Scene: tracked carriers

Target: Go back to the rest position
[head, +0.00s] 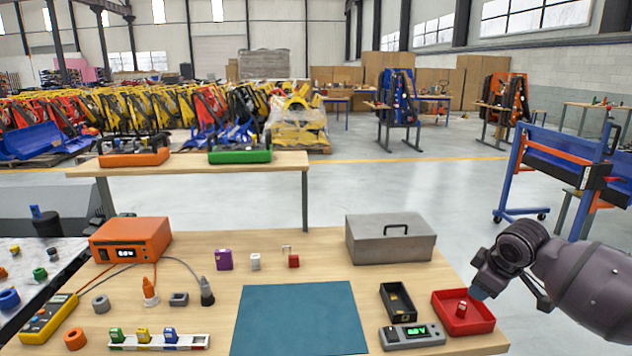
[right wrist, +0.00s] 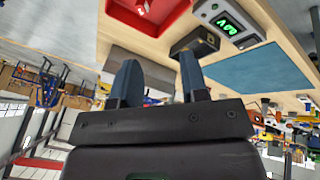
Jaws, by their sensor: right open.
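A small red block (head: 461,309) lies in the red tray, apart from the fingers. The tray also shows at the top of the right wrist view (right wrist: 178,12). My left gripper is not in view.
Left of the red tray are a black tray (head: 385,294) and a grey meter (head: 396,337). A grey toolbox (head: 391,247) stands behind. The teal mat (head: 299,318) is bare. Several small parts and an orange power unit (head: 131,243) occupy the left. Open floor lies beyond the bench.

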